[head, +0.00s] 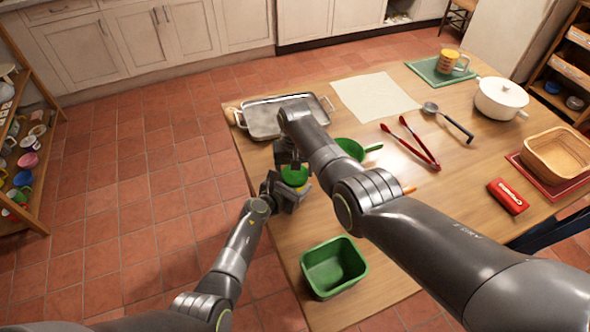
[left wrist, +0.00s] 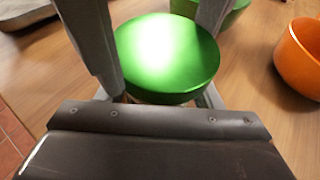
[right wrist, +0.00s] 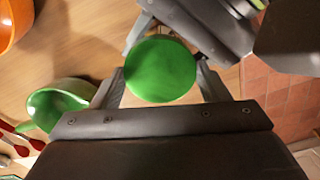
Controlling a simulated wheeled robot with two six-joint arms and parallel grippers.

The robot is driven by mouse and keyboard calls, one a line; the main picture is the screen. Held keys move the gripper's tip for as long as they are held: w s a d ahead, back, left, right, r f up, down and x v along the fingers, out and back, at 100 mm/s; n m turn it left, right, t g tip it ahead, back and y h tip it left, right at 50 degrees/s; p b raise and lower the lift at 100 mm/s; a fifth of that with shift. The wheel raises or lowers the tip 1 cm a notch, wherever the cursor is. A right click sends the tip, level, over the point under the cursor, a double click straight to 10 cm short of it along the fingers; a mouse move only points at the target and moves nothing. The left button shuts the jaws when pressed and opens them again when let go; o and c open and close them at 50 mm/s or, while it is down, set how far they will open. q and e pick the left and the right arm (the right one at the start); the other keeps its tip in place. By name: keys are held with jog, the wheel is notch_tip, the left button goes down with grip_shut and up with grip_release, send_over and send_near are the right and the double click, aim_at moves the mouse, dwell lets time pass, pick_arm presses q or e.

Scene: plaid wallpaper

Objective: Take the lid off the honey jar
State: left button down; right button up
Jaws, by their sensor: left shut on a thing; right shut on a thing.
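The honey jar (head: 306,188) shows in the head view only as a small yellowish patch below its round green lid (head: 294,175), at the table's left edge. My left gripper (head: 287,194) is shut on the jar, low down; the lid hides most of the jar in the left wrist view. My right gripper (head: 296,162) comes from above and is shut on the lid, with a finger on either side. The lid (right wrist: 160,69) also shows between the fingers in the right wrist view. Whether there is a gap between lid and jar cannot be told.
A green crate (head: 322,273) stands at the near table edge. A metal tray (head: 262,121) lies behind the grippers. A green pan (head: 351,148) and an orange bowl (left wrist: 303,58) are close by. Red tongs (head: 412,145) and a ladle (head: 452,121) lie farther right.

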jog(key=shift+d, duration=0.1)
jog(key=o, duration=1.1)
jog(key=shift+r, duration=2.25)
jog(key=shift+c, duration=0.3)
jog(key=m, duration=0.1)
jog(key=r+m, duration=0.1)
jog(key=m, duration=0.2)
jog(key=shift+r, duration=0.3)
jog(key=m, duration=0.2)
jog(key=r+m, duration=0.1)
jog(key=m, duration=0.3)
jog(key=shift+r, duration=0.35)
jog(key=shift+f, duration=3.95)
